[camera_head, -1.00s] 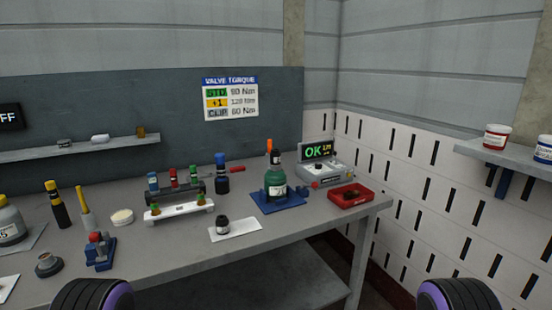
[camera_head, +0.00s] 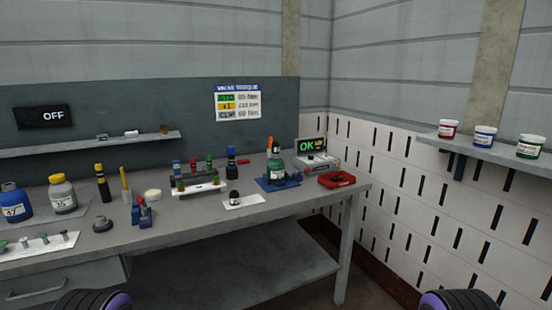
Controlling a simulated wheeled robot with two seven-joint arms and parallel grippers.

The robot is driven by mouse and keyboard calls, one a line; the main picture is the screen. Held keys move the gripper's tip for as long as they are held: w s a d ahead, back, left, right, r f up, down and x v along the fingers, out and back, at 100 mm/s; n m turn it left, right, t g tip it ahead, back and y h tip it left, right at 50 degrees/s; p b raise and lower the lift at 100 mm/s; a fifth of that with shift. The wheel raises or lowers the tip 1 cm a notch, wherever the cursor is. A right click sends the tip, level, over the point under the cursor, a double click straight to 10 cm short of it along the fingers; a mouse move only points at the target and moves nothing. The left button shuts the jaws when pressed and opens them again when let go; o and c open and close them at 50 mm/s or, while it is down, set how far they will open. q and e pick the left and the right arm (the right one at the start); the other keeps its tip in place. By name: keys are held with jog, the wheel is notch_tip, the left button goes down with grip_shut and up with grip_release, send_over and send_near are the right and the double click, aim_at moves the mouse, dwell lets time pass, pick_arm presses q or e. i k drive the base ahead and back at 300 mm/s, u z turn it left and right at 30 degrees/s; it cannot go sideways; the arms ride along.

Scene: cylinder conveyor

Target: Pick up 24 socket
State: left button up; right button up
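I cannot read a "24" on any socket at this distance. A small black cylindrical piece (camera_head: 234,199) stands upright on a white sheet near the bench's front edge; it may be a socket. Behind it, a rack (camera_head: 190,189) holds several pieces with blue, red and green tops. A taller black and blue piece (camera_head: 231,158) stands right of the rack. Neither gripper is in view; only dark, purple-ringed parts of my arms show at the bottom edge.
The grey workbench (camera_head: 180,228) carries a green bottle (camera_head: 275,170) on a blue base, a red tray (camera_head: 336,180), a tester reading OK (camera_head: 312,147), and blue (camera_head: 14,204) and grey (camera_head: 62,194) bottles at left. A wall shelf (camera_head: 492,146) holds three tubs. The bench front is mostly clear.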

aim_at(275, 146)
jog(key=u, duration=0.6)
jog(key=k, duration=0.15)
jog(key=z, duration=1.7)
jog(key=i, duration=1.65)
jog(key=u, duration=0.6)
